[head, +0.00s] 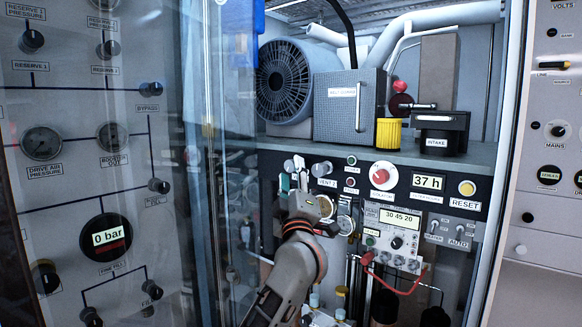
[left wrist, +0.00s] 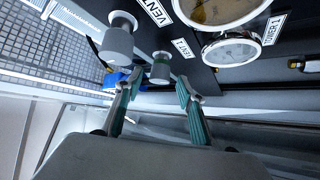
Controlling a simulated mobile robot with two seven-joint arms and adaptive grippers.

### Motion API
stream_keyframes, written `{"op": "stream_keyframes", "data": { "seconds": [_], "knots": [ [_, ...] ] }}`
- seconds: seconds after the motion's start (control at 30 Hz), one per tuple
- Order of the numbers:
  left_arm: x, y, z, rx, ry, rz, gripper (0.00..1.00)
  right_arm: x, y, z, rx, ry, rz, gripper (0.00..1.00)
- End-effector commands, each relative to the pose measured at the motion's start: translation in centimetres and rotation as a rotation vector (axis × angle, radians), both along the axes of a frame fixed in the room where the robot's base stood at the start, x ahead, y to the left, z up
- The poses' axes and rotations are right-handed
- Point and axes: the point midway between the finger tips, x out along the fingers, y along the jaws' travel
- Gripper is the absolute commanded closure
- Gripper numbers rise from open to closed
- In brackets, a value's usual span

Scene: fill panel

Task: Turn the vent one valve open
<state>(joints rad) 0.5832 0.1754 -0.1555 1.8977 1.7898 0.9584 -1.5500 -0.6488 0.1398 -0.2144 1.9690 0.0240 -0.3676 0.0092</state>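A second, larger-looking grey knob (left wrist: 119,42) is beside another vent label (left wrist: 155,11). My left gripper (left wrist: 158,92) is open, its teal-padded fingers apart, with the smaller knob showing between and just beyond the tips. I cannot tell whether they touch it. In the head view my left gripper (head: 294,184) is at the panel's left end, left of the VENT 2 knob (head: 321,169). My right gripper is not in view.
Round gauges (left wrist: 229,50) lie close to the right of the fingers in the wrist view. A red rotary knob (head: 383,175) and a 37 h display (head: 428,182) are further right. A glass door (head: 215,120) stands left of the arm.

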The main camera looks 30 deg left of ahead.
Motion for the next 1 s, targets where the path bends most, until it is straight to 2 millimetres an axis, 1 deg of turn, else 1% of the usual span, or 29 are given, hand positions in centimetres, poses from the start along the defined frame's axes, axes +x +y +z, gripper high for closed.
{"op": "stream_keyframes", "data": {
  "seconds": [0.1, 0.23, 0.57, 0.6, 0.67, 0.7, 0.73, 0.77, 1.0],
  "knots": [
    [1.2, 0.9, 0.8, 0.001, -0.001, 0.001, 0.61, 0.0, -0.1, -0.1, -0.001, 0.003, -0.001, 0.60],
    [2.0, 1.6, 1.4, 0.001, 0.000, 0.001, 0.61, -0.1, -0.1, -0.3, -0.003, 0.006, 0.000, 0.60],
    [2.4, 1.8, 1.5, 0.001, -0.001, 0.000, 0.61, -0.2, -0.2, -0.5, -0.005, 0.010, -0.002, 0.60],
    [2.4, 1.8, 1.5, 0.001, -0.001, 0.000, 0.64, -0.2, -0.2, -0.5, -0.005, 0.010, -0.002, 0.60],
    [2.4, 1.8, 1.5, 0.001, 0.000, 0.000, 0.79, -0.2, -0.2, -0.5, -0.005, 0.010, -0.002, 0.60],
    [2.4, 1.8, 1.5, 0.001, 0.000, 0.000, 0.90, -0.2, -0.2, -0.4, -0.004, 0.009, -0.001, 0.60],
    [2.4, 1.8, 1.5, 0.001, 0.000, 0.000, 0.97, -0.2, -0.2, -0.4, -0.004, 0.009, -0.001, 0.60],
    [2.4, 1.8, 1.5, 0.001, 0.000, 0.000, 1.00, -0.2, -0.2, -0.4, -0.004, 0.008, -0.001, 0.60],
    [2.4, 1.8, 1.7, -0.006, 0.001, 0.000, 1.00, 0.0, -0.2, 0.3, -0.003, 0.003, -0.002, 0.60]
  ]
}}
